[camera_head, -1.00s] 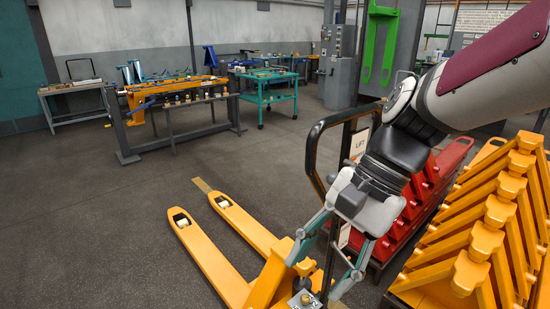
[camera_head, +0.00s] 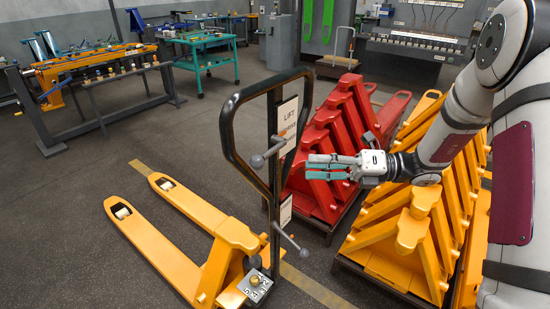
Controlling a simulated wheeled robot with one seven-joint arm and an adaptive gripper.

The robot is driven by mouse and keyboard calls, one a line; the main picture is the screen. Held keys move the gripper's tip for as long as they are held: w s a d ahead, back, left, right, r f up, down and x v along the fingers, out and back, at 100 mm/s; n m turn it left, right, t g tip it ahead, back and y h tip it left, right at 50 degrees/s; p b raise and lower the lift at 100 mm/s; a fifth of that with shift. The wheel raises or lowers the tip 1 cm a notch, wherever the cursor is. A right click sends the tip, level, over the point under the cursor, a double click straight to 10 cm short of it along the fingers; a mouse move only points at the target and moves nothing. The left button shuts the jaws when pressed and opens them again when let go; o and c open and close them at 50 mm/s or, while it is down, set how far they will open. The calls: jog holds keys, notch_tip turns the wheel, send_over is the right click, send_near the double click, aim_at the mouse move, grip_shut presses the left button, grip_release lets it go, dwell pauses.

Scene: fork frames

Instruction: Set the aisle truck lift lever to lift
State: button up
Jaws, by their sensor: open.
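The aisle truck is a yellow pallet truck (camera_head: 170,243) with a tall black loop handle (camera_head: 228,135). A white placard (camera_head: 288,128) on the handle reads LIFT at the top, with smaller words below. A lever with a round grey knob (camera_head: 257,161) sticks out left of the handle post, its rod slanting down to the knob. Which marking it matches, I cannot tell. My gripper (camera_head: 310,166) has teal fingers pointing left. It is open and empty, to the right of the post and near the knob's height in the picture, apart from the lever.
A thin grey rod with a ball end (camera_head: 303,252) juts right, low on the post. Red stacked frames (camera_head: 330,150) and yellow stacked frames (camera_head: 410,235) stand close behind and right of my gripper. Open floor (camera_head: 70,200) lies to the left. Workbenches stand at the back.

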aim_at(257, 163)
jog(key=a, duration=0.4)
jog(key=a+p, duration=0.1)
jog(key=a, duration=0.4)
jog(key=w+a, duration=0.1)
jog(key=a, duration=0.3)
jog(key=shift+a, duration=0.35)
